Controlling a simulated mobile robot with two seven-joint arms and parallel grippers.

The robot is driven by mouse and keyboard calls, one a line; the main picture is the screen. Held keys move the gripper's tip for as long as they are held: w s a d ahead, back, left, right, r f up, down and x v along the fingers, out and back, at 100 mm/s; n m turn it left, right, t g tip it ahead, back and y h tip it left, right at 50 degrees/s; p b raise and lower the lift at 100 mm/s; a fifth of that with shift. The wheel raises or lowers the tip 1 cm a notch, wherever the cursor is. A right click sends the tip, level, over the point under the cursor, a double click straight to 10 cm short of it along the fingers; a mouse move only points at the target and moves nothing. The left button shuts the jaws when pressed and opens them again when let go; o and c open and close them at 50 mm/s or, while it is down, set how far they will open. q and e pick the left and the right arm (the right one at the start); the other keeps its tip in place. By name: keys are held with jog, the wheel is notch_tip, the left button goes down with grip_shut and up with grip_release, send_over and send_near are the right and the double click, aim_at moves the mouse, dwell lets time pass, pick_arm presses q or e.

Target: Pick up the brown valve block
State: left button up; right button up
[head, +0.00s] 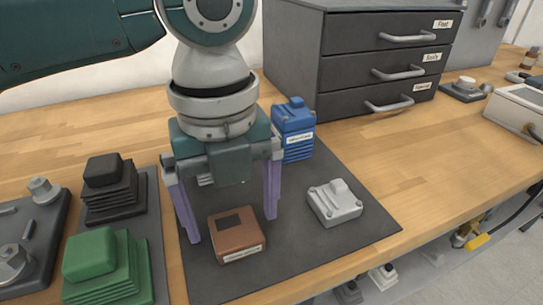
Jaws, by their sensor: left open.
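The brown valve block (237,236) lies on the dark mat (300,262) near the table's front edge. It has a dark square on top and a pale label on its front side. My left gripper (232,226) points down with its two purple fingers apart, one to the left of the block and one to its right in the picture. I cannot tell whether either finger touches the block. My right gripper is not in view.
A blue block (293,130) and a light grey block (335,203) share the mat. Green (103,262) and black (108,188) stepped blocks stand at left. A dark drawer cabinet (365,60) stands behind. The tabletop right of the mat is clear.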

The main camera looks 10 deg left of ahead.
pick_arm(q)
jog(key=shift+f, duration=0.95)
jog(key=shift+c, duration=0.2)
jog(key=c, duration=1.5)
